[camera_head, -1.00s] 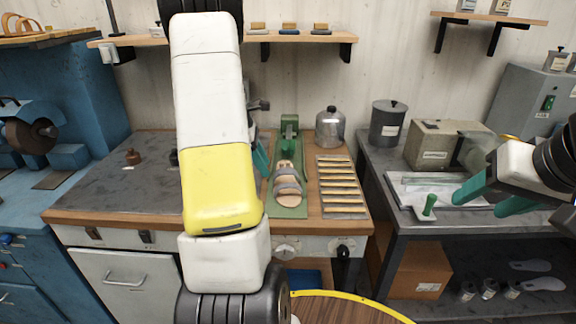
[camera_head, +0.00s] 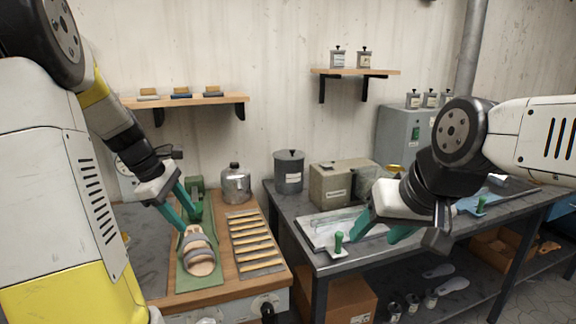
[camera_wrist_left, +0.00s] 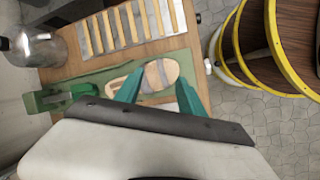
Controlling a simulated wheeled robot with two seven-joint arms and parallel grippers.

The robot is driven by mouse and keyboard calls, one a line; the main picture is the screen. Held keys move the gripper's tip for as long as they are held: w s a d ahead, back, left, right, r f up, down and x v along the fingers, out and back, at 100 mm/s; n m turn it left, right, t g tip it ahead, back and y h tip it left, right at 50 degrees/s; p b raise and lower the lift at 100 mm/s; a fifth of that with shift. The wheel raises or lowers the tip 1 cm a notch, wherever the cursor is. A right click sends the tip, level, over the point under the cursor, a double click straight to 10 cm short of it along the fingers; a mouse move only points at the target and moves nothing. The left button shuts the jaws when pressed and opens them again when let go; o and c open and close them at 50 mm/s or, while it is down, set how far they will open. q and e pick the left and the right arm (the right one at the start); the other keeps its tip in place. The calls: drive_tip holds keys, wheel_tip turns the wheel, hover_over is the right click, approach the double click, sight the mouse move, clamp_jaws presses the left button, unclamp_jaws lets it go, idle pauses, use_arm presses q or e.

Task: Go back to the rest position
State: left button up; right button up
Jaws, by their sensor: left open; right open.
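My left gripper (camera_head: 182,208) has green fingers and is open. In the head view it is above the back part of the green mat (camera_head: 215,278), behind a sandal (camera_head: 198,252) with grey straps. In the left wrist view the open fingers (camera_wrist_left: 160,88) are spread over the mat, with the sandal sole (camera_wrist_left: 160,74) showing between and beyond them. Nothing is held.
A row of wooden strips (camera_head: 250,238) lies right of the mat. A metal kettle-like can (camera_head: 236,184), a grey canister (camera_head: 289,172) and a beige box (camera_head: 340,184) stand behind. Wall shelves (camera_head: 190,101) hang above. Yellow-rimmed round tiers (camera_wrist_left: 272,50) show in the left wrist view.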

use_arm(q)
drive_tip(key=s+d+r+m+t, duration=0.1)
drive_tip(key=s+d+r+m, duration=0.2)
drive_tip(key=s+d+m, duration=0.4)
drive_tip(key=s+d+r+m+t+y, duration=0.1)
drive_tip(key=s+d+r+m, duration=0.3)
drive_tip(key=s+m, duration=0.6)
drive_tip(key=d+t, duration=0.1)
drive_tip(key=d, duration=0.1)
drive_tip(key=shift+s+d+r+m+y, duration=0.2)
drive_tip(key=shift+d+r+m+y, duration=0.1)
drive_tip(key=shift+d, duration=0.05)
drive_tip(key=shift+c, duration=0.6)
